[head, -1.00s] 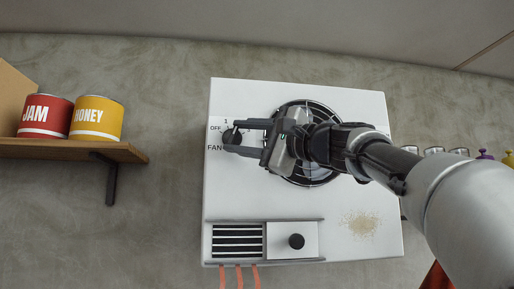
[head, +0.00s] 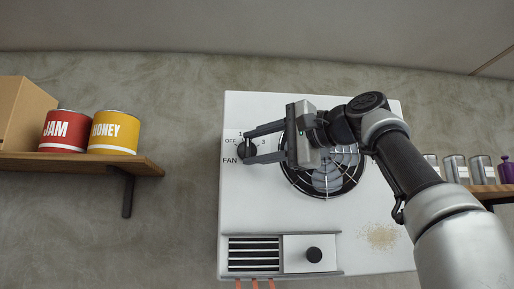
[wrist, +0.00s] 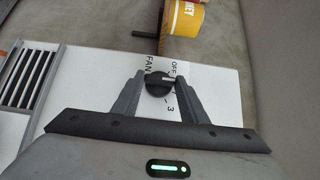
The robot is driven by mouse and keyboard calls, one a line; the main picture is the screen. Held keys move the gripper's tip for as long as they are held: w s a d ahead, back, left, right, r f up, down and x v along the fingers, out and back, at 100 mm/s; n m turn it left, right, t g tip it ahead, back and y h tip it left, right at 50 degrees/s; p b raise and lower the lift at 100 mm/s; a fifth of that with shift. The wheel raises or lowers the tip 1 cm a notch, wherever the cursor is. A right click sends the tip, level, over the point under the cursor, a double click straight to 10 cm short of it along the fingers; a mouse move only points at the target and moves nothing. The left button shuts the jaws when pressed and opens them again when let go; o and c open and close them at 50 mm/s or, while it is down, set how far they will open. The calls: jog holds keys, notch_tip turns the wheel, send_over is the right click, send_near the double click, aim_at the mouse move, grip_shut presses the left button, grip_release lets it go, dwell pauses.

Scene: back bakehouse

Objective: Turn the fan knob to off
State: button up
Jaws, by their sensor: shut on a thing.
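The black round fan knob (head: 247,150) sits on the white panel (head: 235,205), with OFF, 1 and 3 marks around it and FAN printed below. In the wrist view the knob (wrist: 157,86) shows a pale pointer line directed to the right, close to the OFF lettering (wrist: 173,68); which mark it meets exactly I cannot tell. My gripper (head: 246,149) is shut on the knob, one finger on each side. Its two fingers (wrist: 159,88) also flank the knob in the wrist view. The fingers hide part of the dial marks.
A round fan grille (head: 325,180) lies behind my gripper. Below are a slotted vent (head: 254,254) and a sliding plate with a second black knob (head: 313,255). Crumbs (head: 380,236) lie at lower right. A shelf (head: 75,163) with jam and honey tins is at left.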

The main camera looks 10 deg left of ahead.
jog(key=shift+f, duration=0.1)
jog(key=o, duration=1)
jog(key=shift+s+a, duration=0.15)
jog(key=shift+o, duration=0.2)
jog(key=shift+d, duration=0.2)
jog(key=shift+s+d, duration=0.1)
jog(key=shift+d, duration=0.1)
jog(key=b+v, duration=0.3)
jog(key=v, duration=1.3)
jog(key=shift+s+d, duration=0.25)
